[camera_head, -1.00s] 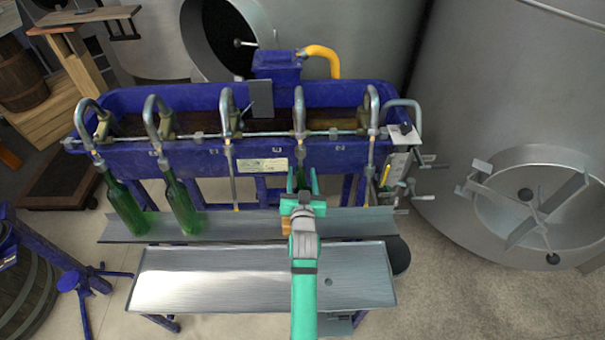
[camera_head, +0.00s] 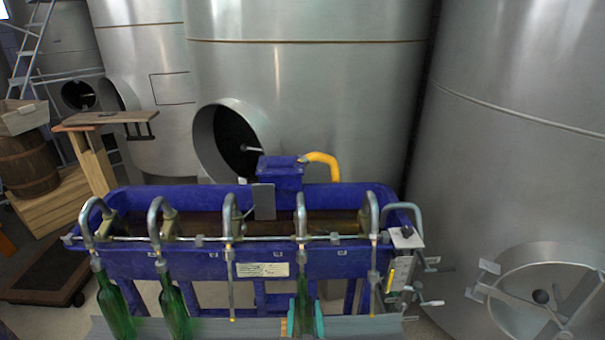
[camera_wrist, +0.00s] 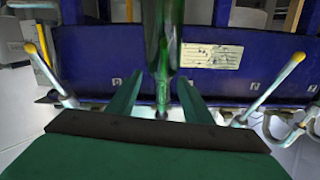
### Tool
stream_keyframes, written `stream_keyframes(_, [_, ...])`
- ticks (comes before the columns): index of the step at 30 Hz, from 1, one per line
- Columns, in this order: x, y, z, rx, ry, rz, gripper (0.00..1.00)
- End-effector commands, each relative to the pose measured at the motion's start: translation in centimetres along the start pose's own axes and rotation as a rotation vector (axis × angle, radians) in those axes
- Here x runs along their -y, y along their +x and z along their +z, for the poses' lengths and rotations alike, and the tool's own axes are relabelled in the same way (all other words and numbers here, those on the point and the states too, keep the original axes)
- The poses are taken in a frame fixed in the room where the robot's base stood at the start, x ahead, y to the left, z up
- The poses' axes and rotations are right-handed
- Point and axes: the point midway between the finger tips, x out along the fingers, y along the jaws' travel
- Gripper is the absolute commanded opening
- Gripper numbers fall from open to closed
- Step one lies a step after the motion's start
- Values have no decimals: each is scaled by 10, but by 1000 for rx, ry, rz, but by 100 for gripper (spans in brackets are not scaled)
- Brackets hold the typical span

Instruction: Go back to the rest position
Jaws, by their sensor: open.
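My gripper (camera_head: 305,322) is low in the head view, at the fourth spout from the left. Its two teal fingers are apart, one on each side of a green bottle (camera_head: 303,297) under that spout. In the wrist view the open fingers of my gripper (camera_wrist: 150,84) flank the same green bottle (camera_wrist: 163,38), with a gap visible beside it. The bottle's base is hidden in the head view. Most of my arm is below the picture.
The blue filling machine (camera_head: 170,263) spans the middle, with several curved spouts. Two more green bottles (camera_head: 115,308) (camera_head: 174,308) hang under the left spouts. Valve handles (camera_head: 428,302) stick out at the right end. Large steel tanks (camera_head: 310,90) stand behind, another (camera_head: 510,150) at the right.

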Motion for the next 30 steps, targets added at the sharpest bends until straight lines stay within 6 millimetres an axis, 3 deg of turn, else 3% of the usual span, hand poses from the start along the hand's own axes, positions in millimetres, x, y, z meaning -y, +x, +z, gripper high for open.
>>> stream_keyframes(4, [-1, -20, 16, 11, -3, 4, 46])
stream_keyframes(7, [-2, -46, 35, 22, -8, 8, 46])
stream_keyframes(18, [-5, -173, 89, 61, -39, 24, 46])
stream_keyframes(24, [-4, -242, 99, 81, -59, 28, 46])
stream_keyframes(30, [-2, -308, 97, 102, -79, 29, 46])
